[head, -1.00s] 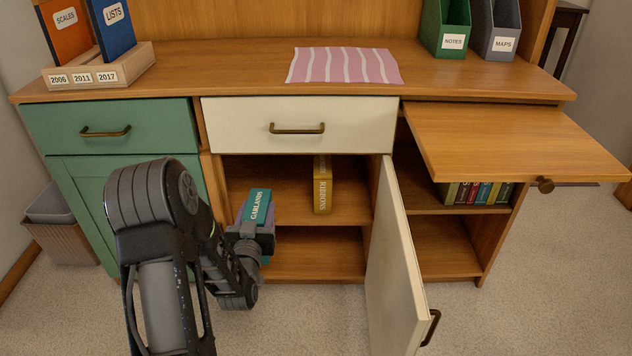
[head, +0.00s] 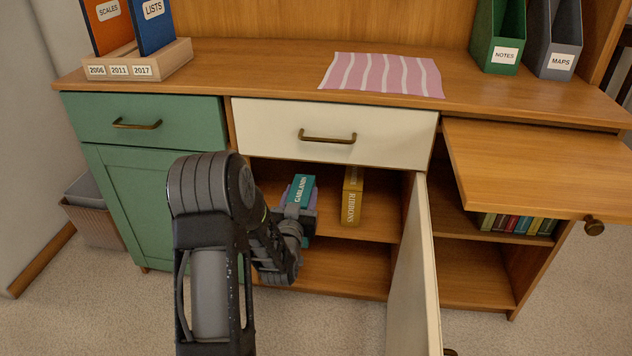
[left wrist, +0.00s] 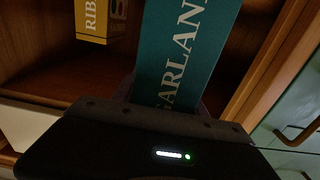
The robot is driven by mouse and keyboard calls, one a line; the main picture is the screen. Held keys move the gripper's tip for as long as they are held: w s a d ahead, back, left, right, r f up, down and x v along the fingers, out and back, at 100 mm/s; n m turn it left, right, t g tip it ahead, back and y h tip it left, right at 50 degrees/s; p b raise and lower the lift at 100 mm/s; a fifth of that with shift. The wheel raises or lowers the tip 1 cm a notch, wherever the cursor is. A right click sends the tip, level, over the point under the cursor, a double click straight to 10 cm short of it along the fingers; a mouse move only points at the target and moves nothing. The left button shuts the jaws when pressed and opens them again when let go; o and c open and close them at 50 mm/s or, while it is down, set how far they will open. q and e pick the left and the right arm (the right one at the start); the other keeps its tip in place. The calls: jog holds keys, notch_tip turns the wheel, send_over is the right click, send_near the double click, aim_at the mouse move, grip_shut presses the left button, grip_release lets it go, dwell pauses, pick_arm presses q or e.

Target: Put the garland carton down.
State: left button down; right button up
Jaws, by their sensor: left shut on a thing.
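The teal garland carton (head: 301,190) is at the mouth of the open middle compartment, above its upper shelf (head: 372,226). My left gripper (head: 300,212) is shut on it from the front. The carton is tilted a little in the head view, and I cannot tell whether its base touches the shelf. In the left wrist view the carton (left wrist: 183,50) rises from the gripper (left wrist: 165,108), its lettering facing the camera. My right gripper does not show.
A yellow ribbons carton (head: 352,196) stands on the same shelf, right of the garland carton with a gap between. The white cabinet door (head: 413,275) stands open on the right. The white drawer (head: 375,131) above is shut. A pull-out board (head: 540,165) juts out at right.

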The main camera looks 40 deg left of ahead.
pick_arm(q)
jog(key=b+x, duration=0.3)
jog(key=x, duration=1)
jog(key=shift+b, duration=0.3)
jog(key=shift+w, duration=0.15)
jog(key=f, duration=0.1)
jog(key=f+b, duration=0.2)
jog(key=shift+w+a+f, duration=0.2)
jog(key=shift+w+f, duration=0.05)
jog(key=shift+f, duration=0.1)
